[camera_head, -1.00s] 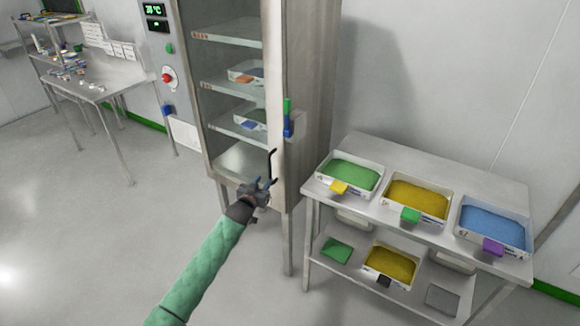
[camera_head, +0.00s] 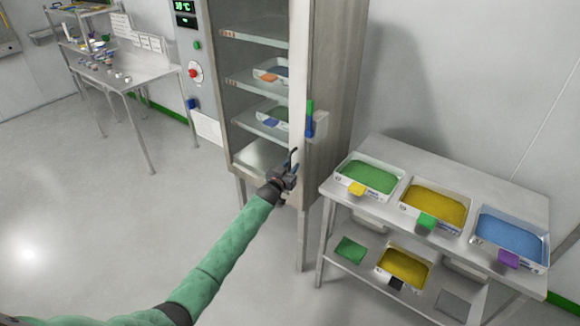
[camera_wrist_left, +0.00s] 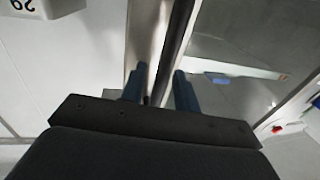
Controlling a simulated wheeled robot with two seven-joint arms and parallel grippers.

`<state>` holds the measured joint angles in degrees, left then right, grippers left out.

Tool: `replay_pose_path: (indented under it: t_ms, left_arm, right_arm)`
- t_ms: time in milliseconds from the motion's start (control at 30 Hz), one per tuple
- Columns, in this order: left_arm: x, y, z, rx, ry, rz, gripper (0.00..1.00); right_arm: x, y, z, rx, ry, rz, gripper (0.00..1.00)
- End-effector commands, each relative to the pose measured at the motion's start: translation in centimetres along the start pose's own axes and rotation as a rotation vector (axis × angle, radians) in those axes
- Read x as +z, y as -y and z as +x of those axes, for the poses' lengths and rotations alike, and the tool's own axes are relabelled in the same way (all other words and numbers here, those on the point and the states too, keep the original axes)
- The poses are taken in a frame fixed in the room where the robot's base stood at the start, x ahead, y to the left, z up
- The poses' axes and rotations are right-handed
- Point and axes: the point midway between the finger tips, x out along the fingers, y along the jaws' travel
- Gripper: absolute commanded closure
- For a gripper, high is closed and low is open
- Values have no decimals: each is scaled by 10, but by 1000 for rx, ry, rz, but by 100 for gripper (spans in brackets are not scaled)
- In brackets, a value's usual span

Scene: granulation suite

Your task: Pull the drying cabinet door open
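The tall steel drying cabinet (camera_head: 338,90) stands at the centre of the head view. Its glazed door (camera_head: 298,60) appears shut, with shelves visible behind the glass. A dark vertical handle (camera_head: 292,158) sits low on the door's right-hand frame. My left gripper (camera_head: 289,172) is at the handle, and it hides the handle's lower part. In the left wrist view its two blue fingers (camera_wrist_left: 160,88) stand apart, near the steel door frame (camera_wrist_left: 150,35). My right gripper is out of view.
A steel rack (camera_head: 450,178) with trays of coloured granules stands close right of the cabinet. A control panel (camera_head: 190,45) is on the cabinet's left, and a steel bench (camera_head: 135,73) stands farther left. The floor (camera_head: 110,225) in front is clear.

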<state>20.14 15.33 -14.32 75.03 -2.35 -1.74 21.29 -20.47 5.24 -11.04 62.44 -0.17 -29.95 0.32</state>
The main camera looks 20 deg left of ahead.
Motion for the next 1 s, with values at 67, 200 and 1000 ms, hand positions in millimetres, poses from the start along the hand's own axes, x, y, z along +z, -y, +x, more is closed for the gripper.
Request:
replay_pose_path:
  t_ms: [67,200,1000]
  left_arm:
    - [0,0,1,0,0,0,69]
    - [1,0,1,0,1,0,69]
    - [1,7,-17,37,2,4,100]
  right_arm:
    - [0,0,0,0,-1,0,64]
    - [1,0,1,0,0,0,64]
    - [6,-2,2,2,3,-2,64]
